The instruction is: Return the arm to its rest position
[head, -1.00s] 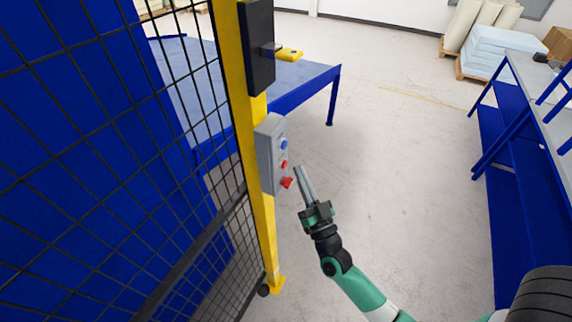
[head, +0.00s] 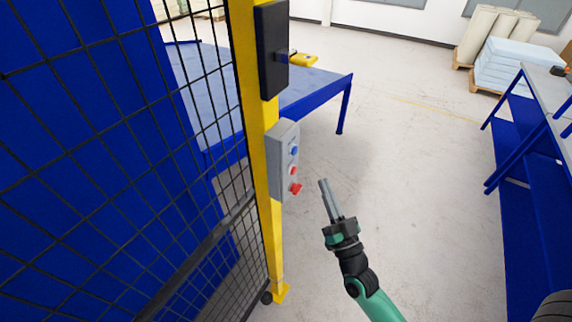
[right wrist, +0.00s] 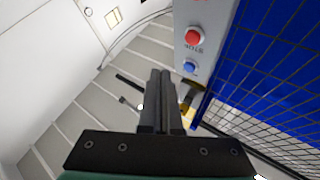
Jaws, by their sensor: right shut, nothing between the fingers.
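My right arm (head: 372,300) reaches up from the bottom of the head view. Its gripper (head: 325,184) is shut, with the fingers together and nothing between them. It stands in free air to the right of the grey button box (head: 284,165), apart from it. The box has a blue button (head: 295,151) and two red ones, the lowest sticking out. In the right wrist view the shut fingers (right wrist: 160,75) point toward the ceiling side, beside the box (right wrist: 203,14) with its red (right wrist: 195,37) and blue (right wrist: 189,68) buttons. My left gripper is not in view.
The box is on a yellow post (head: 263,225) beside a black mesh fence (head: 120,170). A blue table (head: 335,95) stands behind. Blue shelving (head: 525,160) is at the right, with a stack of pale blue foam (head: 503,68) beyond. The floor between is clear.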

